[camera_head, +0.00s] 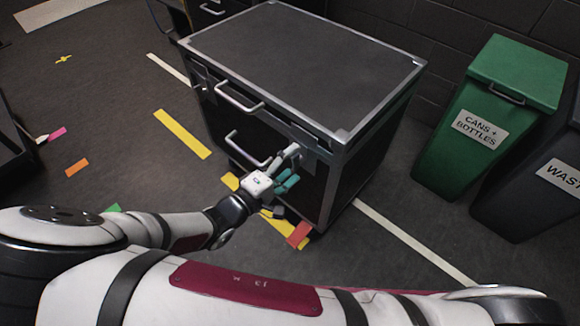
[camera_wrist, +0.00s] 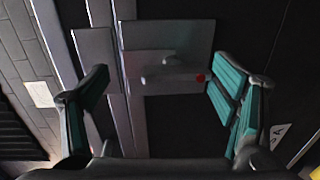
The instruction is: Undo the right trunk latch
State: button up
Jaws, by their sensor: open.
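A black trunk (camera_head: 300,62) with silver edging stands ahead of me, its lid down. The right latch sits high on its front face, at the right. In the wrist view its grey plate (camera_wrist: 190,38) carries a small lever (camera_wrist: 170,76) with a red dot at one end. My gripper (camera_head: 288,170) is at the right part of the trunk front, close to this latch, and partly hides it in the head view. In the wrist view my gripper (camera_wrist: 160,84) is open, its teal-padded fingers on either side of the lever. The lever appears untouched.
Two silver handles (camera_head: 240,99) stick out of the trunk front, left of my gripper. A green bin (camera_head: 490,120) and a dark bin (camera_head: 535,195) stand to the right. Yellow tape (camera_head: 182,134) and coloured strips mark the open floor on the left.

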notch_tip(320, 180, up, 8)
jog(key=shift+w+a+r, duration=0.1)
jog(key=shift+r, duration=0.35)
jog(key=shift+f, duration=0.25)
jog(key=shift+s, duration=0.2)
